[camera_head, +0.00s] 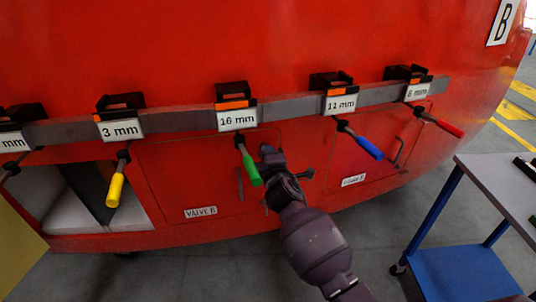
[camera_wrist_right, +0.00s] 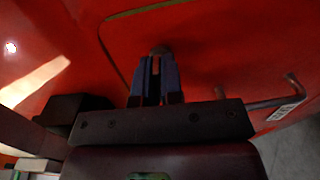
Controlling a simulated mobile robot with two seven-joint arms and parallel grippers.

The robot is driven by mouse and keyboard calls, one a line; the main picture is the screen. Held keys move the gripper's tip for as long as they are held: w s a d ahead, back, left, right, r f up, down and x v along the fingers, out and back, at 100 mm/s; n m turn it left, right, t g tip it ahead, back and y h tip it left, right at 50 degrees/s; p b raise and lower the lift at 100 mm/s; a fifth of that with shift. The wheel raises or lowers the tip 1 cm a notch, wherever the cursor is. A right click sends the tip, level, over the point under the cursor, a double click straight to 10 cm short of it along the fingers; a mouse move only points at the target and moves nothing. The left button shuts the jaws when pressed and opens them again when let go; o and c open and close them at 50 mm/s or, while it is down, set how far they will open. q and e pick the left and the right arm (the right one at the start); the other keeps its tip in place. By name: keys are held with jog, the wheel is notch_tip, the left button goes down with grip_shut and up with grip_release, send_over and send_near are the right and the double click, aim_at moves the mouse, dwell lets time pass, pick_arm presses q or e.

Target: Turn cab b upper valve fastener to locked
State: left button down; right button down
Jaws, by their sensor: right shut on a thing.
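My right gripper (camera_head: 267,152) reaches the red nosecone at the upper right corner of the panel labelled "VALVE B" (camera_head: 170,205). In the right wrist view my gripper (camera_wrist_right: 155,72) is shut on a small dark fastener (camera_wrist_right: 161,50) on the red surface. Only the fastener's rounded end shows past the fingertips, so I cannot tell its turn position. A large sign "B" (camera_head: 503,20) is on the nosecone at the upper right. My left gripper is not in view.
A grey rail (camera_head: 290,108) holds several hex drivers; the green-handled one (camera_head: 249,168) hangs just left of my gripper. The blue-handled driver (camera_head: 366,146) hangs to the right. A blue-legged cart (camera_head: 500,190) stands at right. Bent handles protrude from the panels.

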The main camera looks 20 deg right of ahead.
jog(key=c, duration=1.3)
grip_release()
jog(key=shift+o, duration=0.2)
jog(key=shift+s, duration=0.1)
jog(key=s+a, duration=0.1)
jog(key=s, duration=0.9)
jog(key=shift+s+p, duration=0.3)
jog(key=shift+p, duration=0.05)
jog(key=s+d+f+m+g, duration=0.3)
jog(key=s+f+m, duration=0.5)
jog(key=s, duration=0.5)
jog(key=s+d+f+m+g+y, duration=0.1)
jog(key=s+d+f+m+g, duration=0.2)
jog(key=s+f, duration=0.9)
jog(key=s+d+m, duration=0.1)
jog(key=d+m, duration=0.1)
jog(key=m, duration=0.2)
jog(key=shift+s+f+m+g, duration=0.25)
jog(key=shift+s+m+g, duration=0.05)
jog(key=shift+s+m, duration=0.1)
